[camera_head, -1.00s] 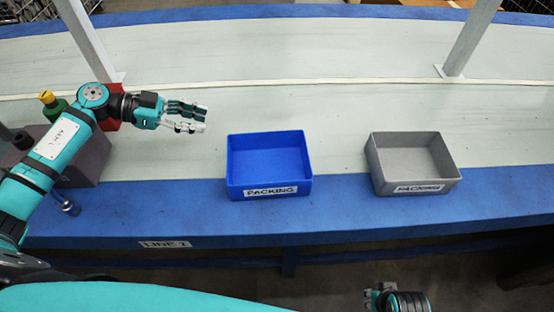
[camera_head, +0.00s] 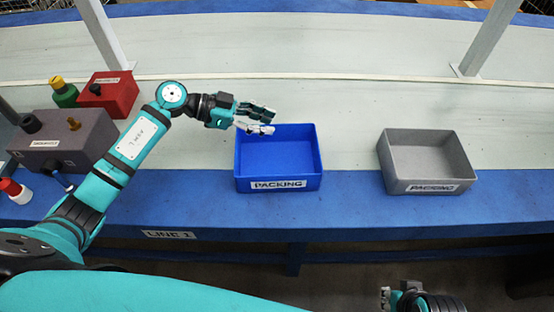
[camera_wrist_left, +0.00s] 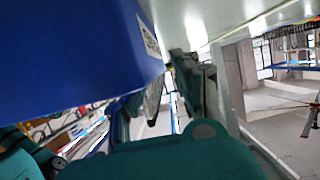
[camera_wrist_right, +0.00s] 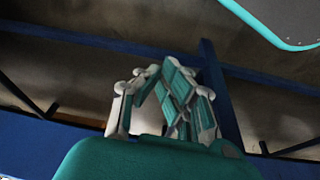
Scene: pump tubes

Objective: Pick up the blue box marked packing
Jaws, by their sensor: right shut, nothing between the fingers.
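The blue box (camera_head: 278,185) with a "PACKING" label on its front stands upright on the front edge of the table. It looks empty inside. My left gripper (camera_head: 272,121) is open, with its fingers apart, over the box's back left corner; I cannot tell whether it touches the rim. In the left wrist view the blue box (camera_wrist_left: 70,50) fills the upper left, close to the camera. My right gripper (camera_head: 388,298) is low in front of the table, away from the box. In the right wrist view its fingers (camera_wrist_right: 165,90) are shut and hold nothing.
A grey box (camera_head: 430,187), also labelled "PACKING", stands to the right of the blue one with a gap between. At the left are a grey unit (camera_head: 70,150), a red unit (camera_head: 110,92) and a green bottle (camera_head: 64,97). White posts rise behind. The table between is clear.

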